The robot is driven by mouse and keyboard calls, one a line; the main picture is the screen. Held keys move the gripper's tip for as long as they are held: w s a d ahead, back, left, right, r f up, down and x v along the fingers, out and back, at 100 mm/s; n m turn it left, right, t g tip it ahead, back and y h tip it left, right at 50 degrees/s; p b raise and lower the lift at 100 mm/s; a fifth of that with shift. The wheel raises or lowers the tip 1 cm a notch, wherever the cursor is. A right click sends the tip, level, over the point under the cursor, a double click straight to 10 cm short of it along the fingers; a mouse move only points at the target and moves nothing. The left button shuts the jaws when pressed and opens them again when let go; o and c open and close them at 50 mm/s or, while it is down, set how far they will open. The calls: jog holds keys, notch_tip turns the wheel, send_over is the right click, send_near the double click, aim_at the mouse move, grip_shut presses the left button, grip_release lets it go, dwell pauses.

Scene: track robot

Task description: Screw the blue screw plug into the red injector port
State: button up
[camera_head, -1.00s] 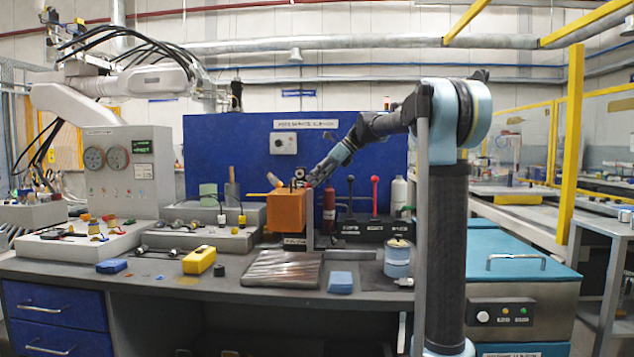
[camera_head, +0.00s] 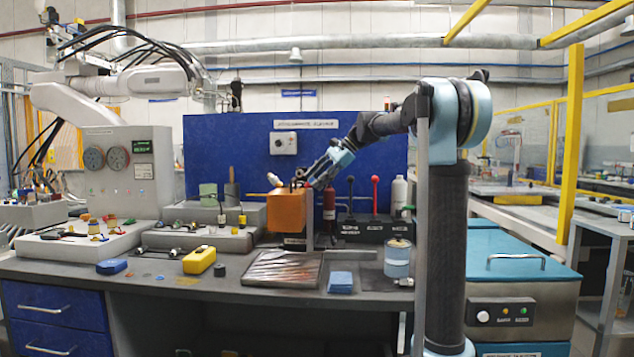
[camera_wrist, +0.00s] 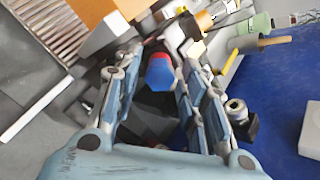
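In the wrist view, the blue screw plug (camera_wrist: 160,73) shows its rounded, faceted end between the two fingers of my gripper (camera_wrist: 162,66). In the head view, my gripper (camera_head: 300,184) is at the top of the orange block (camera_head: 287,212), and the plug is too small to make out.
The ribbed tray (camera_head: 283,269) lies at the bench front, with a blue pad (camera_head: 341,282) to its right. A red cylinder (camera_head: 329,204) and a lever box (camera_head: 362,230) stand right of the orange block. Grey fixtures (camera_head: 200,238) stand left. The blue panel (camera_head: 230,150) is behind.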

dwell(0.3)
jog(key=n, duration=0.6)
jog(key=shift+n, duration=0.3)
jog(key=n, duration=0.5)
jog(key=shift+n, duration=0.3)
grip_shut()
dwell(0.4)
